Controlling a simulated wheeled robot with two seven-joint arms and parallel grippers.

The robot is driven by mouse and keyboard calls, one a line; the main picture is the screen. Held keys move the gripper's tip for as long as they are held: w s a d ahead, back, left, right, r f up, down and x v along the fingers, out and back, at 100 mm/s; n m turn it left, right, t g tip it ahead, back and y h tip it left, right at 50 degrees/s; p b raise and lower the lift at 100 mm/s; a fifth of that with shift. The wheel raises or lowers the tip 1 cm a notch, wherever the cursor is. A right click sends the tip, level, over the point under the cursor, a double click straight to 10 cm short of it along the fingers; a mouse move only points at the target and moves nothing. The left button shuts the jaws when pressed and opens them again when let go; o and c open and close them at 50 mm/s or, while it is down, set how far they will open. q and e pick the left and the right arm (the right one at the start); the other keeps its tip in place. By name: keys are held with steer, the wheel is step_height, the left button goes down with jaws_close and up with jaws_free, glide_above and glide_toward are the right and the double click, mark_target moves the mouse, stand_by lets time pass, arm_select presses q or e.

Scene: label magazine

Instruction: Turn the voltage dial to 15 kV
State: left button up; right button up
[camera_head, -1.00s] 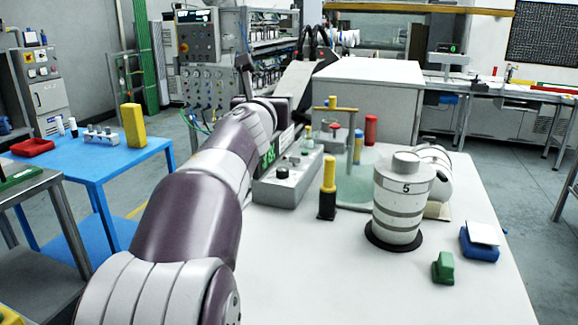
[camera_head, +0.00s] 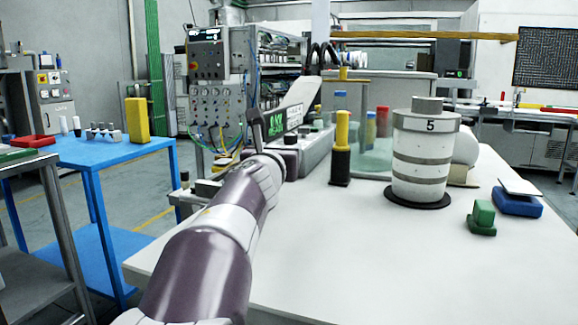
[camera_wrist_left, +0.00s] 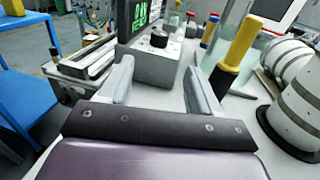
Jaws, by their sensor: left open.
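The voltage dial is most likely the black knob (camera_wrist_left: 159,38) on top of the grey console (camera_wrist_left: 155,68) in the left wrist view; its scale is unreadable. A green-lit display (camera_wrist_left: 139,14) stands behind it, and shows in the head view (camera_head: 275,123). In the head view the console (camera_head: 317,157) sits at the table's far left, its knobs mostly hidden. My left gripper (camera_wrist_left: 160,82) is open and empty in the wrist view, its fingers apart and pointing toward the console, with the knob beyond and between them. My right gripper is not in view.
A yellow-topped black post (camera_head: 341,150) stands right of the console. A banded white cylinder marked 5 (camera_head: 420,160), a green block (camera_head: 482,218) and a blue block (camera_head: 517,203) sit further right. The table's front (camera_head: 370,265) is clear.

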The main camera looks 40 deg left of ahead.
mark_target(287, 137)
arm_select(q)
steer(key=p+x, duration=0.2)
steer(key=x, duration=0.9)
steer(key=shift+w+r+p, duration=0.1)
steer(key=shift+w+p, duration=0.05)
steer(key=shift+p, duration=0.25)
steer(key=shift+w+a, duration=0.3)
steer(key=shift+w, duration=0.2)
steer(key=c, duration=1)
steer(key=m+h+p, duration=0.1)
steer(key=p, duration=0.1)
steer(key=m+t+h+p, duration=0.1)
steer(key=h+p, duration=0.1)
steer(key=a+m+h+p, duration=0.1)
steer(key=h+p, duration=0.1)
steer(key=shift+s+r+m+t, duration=0.2)
steer(key=shift+r+m+t, duration=0.1)
steer(key=shift+r+t, duration=0.1)
steer(key=shift+f+m+h+p, duration=0.2)
steer(key=shift+m+h+p, duration=0.1)
steer(key=shift+h, duration=0.3)
steer(key=shift+f+h, duration=0.25)
steer(key=shift+h, duration=0.15)
